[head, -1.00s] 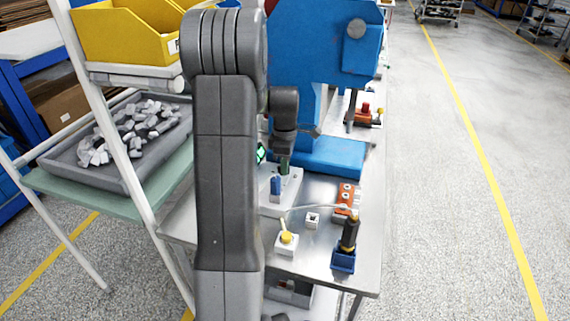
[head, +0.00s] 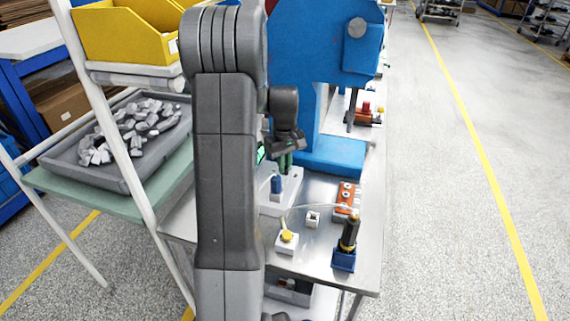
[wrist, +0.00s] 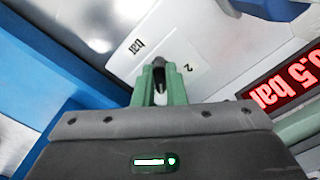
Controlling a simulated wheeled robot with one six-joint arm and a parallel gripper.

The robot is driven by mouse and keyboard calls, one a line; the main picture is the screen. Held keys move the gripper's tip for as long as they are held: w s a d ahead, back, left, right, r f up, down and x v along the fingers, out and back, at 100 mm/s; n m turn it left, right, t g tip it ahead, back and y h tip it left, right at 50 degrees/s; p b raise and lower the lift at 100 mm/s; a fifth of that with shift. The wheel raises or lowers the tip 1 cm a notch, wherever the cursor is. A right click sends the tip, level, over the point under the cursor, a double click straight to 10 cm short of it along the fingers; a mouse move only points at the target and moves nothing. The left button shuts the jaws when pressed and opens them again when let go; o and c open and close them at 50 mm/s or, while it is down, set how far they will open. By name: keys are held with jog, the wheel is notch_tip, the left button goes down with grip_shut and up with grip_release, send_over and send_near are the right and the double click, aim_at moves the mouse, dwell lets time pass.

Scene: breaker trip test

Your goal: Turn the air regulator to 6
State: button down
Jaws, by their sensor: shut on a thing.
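My gripper (head: 285,160) is over the white panel (head: 291,178) on the bench, in front of the blue machine. In the wrist view its green fingertips (wrist: 160,82) are closed around a small dark knob (wrist: 159,66) on the white dial face (wrist: 185,45). The face carries the marks "bar" and "2"; other marks and the 6 are hidden or out of frame. A red-on-black display (wrist: 288,85) at right shows a tilted reading ending in ".5 bar"; its first digit is cut by the frame edge. My arm hides part of the regulator in the head view.
A blue machine (head: 305,60) stands close behind the gripper. On the bench are a yellow-knobbed white block (head: 287,243), an orange block (head: 348,197) and a black handle in a blue base (head: 347,245). A grey tray of parts (head: 60,155) is at left. The right-hand aisle is clear.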

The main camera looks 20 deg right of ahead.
jog(key=shift+m, duration=0.5)
jog(key=shift+r, duration=0.1)
jog(key=c, duration=1.5)
grip_release()
notch_tip(320, 180, up, 14)
jog(key=shift+f, duration=0.15)
notch_tip(320, 180, down, 14)
jog(key=shift+r, duration=0.1)
